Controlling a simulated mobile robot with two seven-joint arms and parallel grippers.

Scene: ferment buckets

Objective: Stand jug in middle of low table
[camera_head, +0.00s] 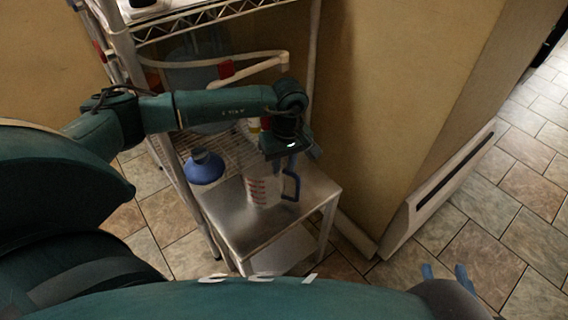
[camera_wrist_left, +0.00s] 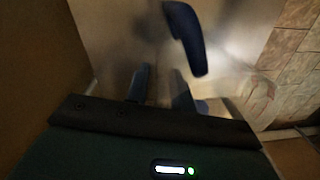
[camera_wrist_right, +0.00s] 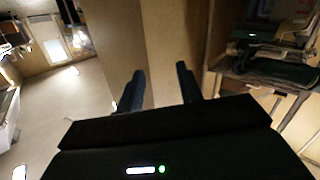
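The jug (camera_head: 262,190) is clear with red markings and a blue handle (camera_head: 291,186). It stands upright near the middle of the low metal table (camera_head: 262,228), handle to the right. My left gripper (camera_head: 289,163) is just above the handle; the arm hides part of it. In the left wrist view my left fingers (camera_wrist_left: 160,86) are apart with nothing between them, and the blue handle (camera_wrist_left: 187,40) shows beyond their tips, apart from them. My right gripper (camera_head: 446,272) is open and empty at the lower right, far from the table; its spread fingers also show in the right wrist view (camera_wrist_right: 160,88).
A wire shelf rack (camera_head: 215,20) stands behind and left of the table. A blue funnel-shaped thing (camera_head: 204,167) is left of the jug. A tan cabinet or wall (camera_head: 400,100) rises close at the right. Tiled floor (camera_head: 500,220) is open to the right.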

